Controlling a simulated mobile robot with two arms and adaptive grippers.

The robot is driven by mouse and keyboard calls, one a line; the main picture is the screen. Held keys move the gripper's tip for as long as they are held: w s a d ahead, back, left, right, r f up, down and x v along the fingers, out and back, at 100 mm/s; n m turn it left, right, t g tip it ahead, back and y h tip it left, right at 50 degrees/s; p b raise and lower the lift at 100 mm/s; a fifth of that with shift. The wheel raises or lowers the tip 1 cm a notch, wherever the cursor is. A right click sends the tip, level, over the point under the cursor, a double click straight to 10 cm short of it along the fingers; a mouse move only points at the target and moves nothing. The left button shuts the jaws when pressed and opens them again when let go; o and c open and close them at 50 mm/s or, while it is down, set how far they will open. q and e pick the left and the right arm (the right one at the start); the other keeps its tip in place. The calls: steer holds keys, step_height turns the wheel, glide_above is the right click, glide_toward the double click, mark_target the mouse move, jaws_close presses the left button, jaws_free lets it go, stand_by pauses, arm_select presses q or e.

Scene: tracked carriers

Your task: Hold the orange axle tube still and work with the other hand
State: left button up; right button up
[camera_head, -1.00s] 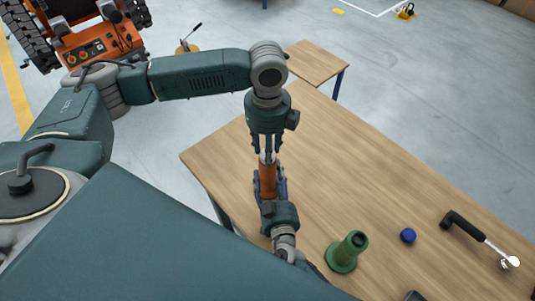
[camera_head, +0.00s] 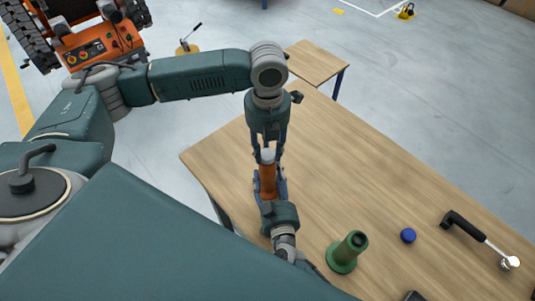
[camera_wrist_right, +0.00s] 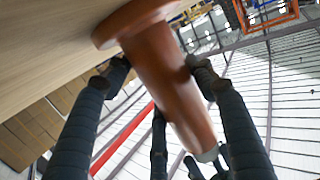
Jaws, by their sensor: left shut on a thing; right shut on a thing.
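The orange axle tube (camera_head: 268,180) stands upright over the near left part of the table, with its wide flange down in the right wrist view (camera_wrist_right: 160,65). My right gripper (camera_head: 269,187) is shut around the tube's body; its fingers also show on both sides of the tube in the right wrist view (camera_wrist_right: 160,72). A grey end piece (camera_head: 267,155) sits at the tube's top; it also shows in the right wrist view (camera_wrist_right: 207,153). My left gripper (camera_head: 268,158) reaches down from above, its fingers shut on the grey end piece. The fingers partly hide the contact.
On the wooden table (camera_head: 350,170) a green flanged tube (camera_head: 346,252), a blue round cap (camera_head: 408,235) and a black-handled tool (camera_head: 482,238) stand or lie to the right. A dark object (camera_head: 414,296) is cut off at the bottom edge. The table's far middle is clear.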

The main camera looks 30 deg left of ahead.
arm_select(q)
steer(key=m, duration=0.6)
steer(key=shift+m, duration=0.3)
steer(key=shift+a, duration=0.1)
steer(key=m, duration=0.3)
steer(key=shift+w+r+m, duration=0.2)
steer(key=shift+m, duration=0.2)
steer(key=shift+d+m, duration=0.2)
steer(key=shift+m, duration=0.1)
steer(key=shift+s+a+f, duration=0.1)
steer(key=shift+s, duration=0.05)
steer(key=o, duration=1)
